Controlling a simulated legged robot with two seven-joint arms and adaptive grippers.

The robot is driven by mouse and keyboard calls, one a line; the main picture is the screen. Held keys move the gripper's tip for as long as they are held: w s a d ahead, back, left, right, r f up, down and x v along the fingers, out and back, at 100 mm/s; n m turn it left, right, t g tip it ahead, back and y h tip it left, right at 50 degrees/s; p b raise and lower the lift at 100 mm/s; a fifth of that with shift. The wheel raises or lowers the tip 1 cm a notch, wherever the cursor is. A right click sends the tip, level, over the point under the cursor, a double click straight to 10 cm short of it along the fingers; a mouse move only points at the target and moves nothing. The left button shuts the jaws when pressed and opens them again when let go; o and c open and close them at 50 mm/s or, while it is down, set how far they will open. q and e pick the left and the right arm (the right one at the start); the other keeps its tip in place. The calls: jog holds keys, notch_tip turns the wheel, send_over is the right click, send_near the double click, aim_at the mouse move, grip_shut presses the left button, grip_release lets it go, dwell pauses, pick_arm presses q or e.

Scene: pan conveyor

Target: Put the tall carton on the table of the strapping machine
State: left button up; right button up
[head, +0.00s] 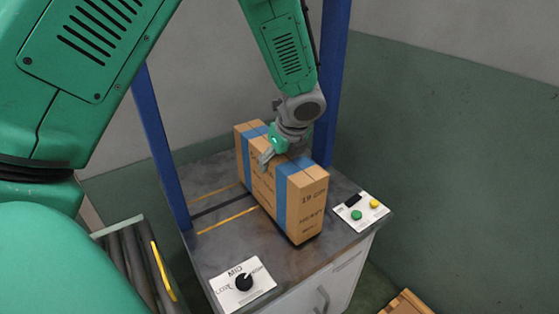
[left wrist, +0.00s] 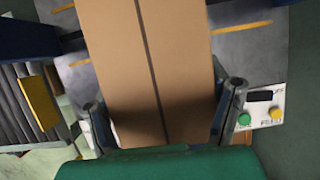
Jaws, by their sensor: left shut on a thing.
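The tall carton (head: 311,205) is brown with blue bands and printed text. It stands upright over the grey table (head: 218,253) of the strapping machine, inside its blue frame. A dark line shows under its base, and I cannot tell whether it touches the table. My left gripper (head: 281,150) is at the carton's top, shut on it from above. In the left wrist view the carton (left wrist: 150,60) lies between the two fingers of the gripper (left wrist: 163,105), one on each side. My right gripper is not in view.
Blue frame posts (head: 160,145) rise beside the carton. A panel with green and yellow buttons (head: 361,207) is at the table's right, and a dial panel (head: 242,287) at its front. A roller conveyor (head: 128,262) is at left. A wooden item (head: 408,303) is at bottom right.

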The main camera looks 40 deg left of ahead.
pick_arm(q)
jog(key=shift+a+f, duration=0.1)
jog(key=shift+f, duration=0.4)
jog(key=o, duration=1.9)
jog(key=shift+c, duration=0.2)
jog(key=v, duration=1.2)
